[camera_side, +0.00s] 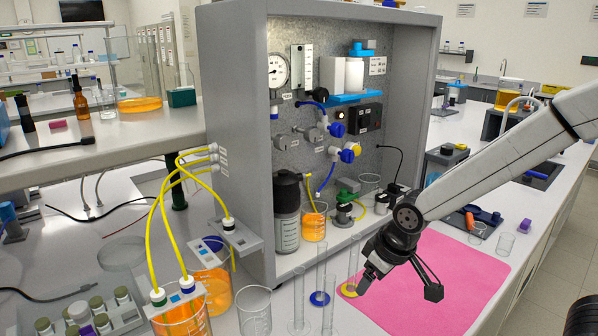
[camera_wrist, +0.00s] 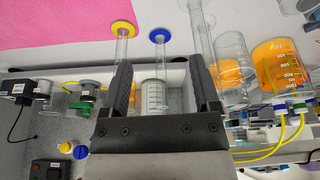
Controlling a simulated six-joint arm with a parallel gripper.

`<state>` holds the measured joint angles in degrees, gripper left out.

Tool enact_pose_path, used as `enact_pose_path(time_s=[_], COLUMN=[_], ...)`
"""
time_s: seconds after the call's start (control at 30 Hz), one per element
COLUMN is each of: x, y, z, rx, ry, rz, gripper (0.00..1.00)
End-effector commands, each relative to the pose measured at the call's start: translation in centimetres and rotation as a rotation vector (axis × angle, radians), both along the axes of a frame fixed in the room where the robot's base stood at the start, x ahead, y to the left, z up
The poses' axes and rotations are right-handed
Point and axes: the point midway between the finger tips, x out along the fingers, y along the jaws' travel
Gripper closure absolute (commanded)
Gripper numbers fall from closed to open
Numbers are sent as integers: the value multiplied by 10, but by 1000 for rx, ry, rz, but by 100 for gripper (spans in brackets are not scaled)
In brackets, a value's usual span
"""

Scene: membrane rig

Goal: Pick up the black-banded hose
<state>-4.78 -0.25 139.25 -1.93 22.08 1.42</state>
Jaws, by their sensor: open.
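Three yellow hoses run from white ports on the left side of the grey cabinet in the side view. One hose ends in a white fitting with a dark band that looks black (camera_side: 228,224), seated in a small grey bracket (camera_side: 236,238) on the cabinet's side. The other two end in a green-banded fitting (camera_side: 157,297) and a blue-banded fitting (camera_side: 187,284) over an orange-filled beaker (camera_side: 182,318). My gripper (camera_side: 367,282) is open and empty, well right of the hoses. The wrist view shows its two fingers apart (camera_wrist: 162,72); I cannot pick out the black band there.
Tall glass cylinders (camera_side: 321,275) stand between my gripper and the hoses. An empty beaker (camera_side: 254,310) and a second orange-filled beaker (camera_side: 217,286) stand near the bracket. A vial rack (camera_side: 95,318) is at the front left. The pink mat (camera_side: 450,280) is mostly clear.

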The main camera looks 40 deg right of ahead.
Motion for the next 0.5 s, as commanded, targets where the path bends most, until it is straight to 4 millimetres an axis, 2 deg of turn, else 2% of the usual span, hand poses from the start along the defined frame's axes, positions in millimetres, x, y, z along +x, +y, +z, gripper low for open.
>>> enact_pose_path(time_s=[0.1, 0.2, 0.5], x=[32, 56, 119], y=[24, 44, 107], z=[29, 45, 68], rx=[-1, -1, 11], ry=[-72, -104, -154], rz=[57, 66, -27], gripper=[21, 21, 21])
